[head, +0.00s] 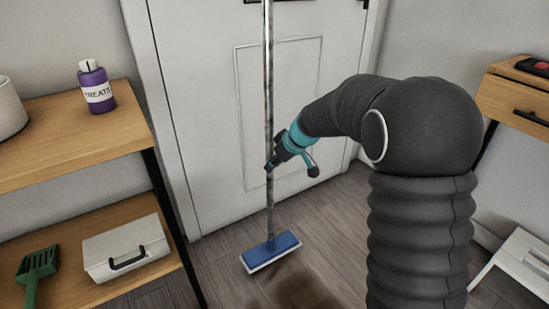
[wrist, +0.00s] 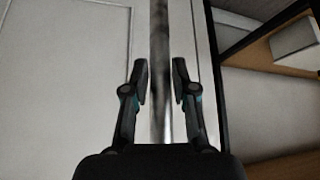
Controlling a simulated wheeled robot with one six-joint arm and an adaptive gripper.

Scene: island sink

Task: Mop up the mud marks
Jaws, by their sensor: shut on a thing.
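A mop with a long grey metal pole (head: 269,90) and a flat blue head (head: 271,251) stands upright in front of the white door, its head at floor level. My gripper (head: 272,164) is shut on the pole, well above the head. In the wrist view the pole (wrist: 160,30) runs between the two fingers of my gripper (wrist: 160,82). A dark brown mud mark (head: 303,292) shows on the floor just in front and to the right of the mop head, cut by the lower picture edge.
A wooden shelf unit (head: 60,150) on the left bears a purple treats bottle (head: 95,88), a white box (head: 125,248) and a green scoop (head: 37,272). A wooden drawer unit (head: 515,100) and a white object (head: 520,265) are at right.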

